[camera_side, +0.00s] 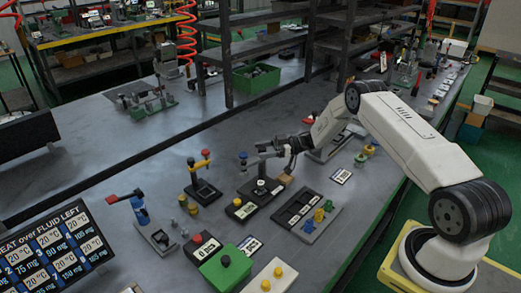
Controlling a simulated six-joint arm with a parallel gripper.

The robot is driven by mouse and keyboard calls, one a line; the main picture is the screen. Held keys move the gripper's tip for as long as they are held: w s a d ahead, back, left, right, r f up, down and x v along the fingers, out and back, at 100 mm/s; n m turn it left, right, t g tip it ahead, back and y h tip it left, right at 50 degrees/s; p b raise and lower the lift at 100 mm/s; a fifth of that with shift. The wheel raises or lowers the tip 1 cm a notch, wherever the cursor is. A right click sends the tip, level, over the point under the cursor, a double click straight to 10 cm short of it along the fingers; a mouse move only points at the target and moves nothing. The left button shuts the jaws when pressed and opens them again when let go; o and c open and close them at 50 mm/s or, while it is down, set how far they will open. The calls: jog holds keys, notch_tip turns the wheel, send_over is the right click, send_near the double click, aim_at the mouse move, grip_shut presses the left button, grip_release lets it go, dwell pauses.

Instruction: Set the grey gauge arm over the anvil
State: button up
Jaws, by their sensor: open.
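A small gauge stand with a dark base (254,193) stands on the bench in the middle of the view. A round pale-rimmed spot on this base, which looks like the anvil (261,184), is visible. A grey bar, apparently the gauge arm (263,156), runs from near this post rightward to my gripper. My gripper (279,147) is open, reaching in from the right, close to the bar's right end. The picture is too small to tell whether they touch, or exactly where the bar's tip lies over the base.
A red-and-yellow lever fixture (203,191) stands just left. A blue post with a red lever (139,210) is farther left.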

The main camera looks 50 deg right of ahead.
jog(key=v, duration=0.5)
jog(key=shift+d, duration=0.1)
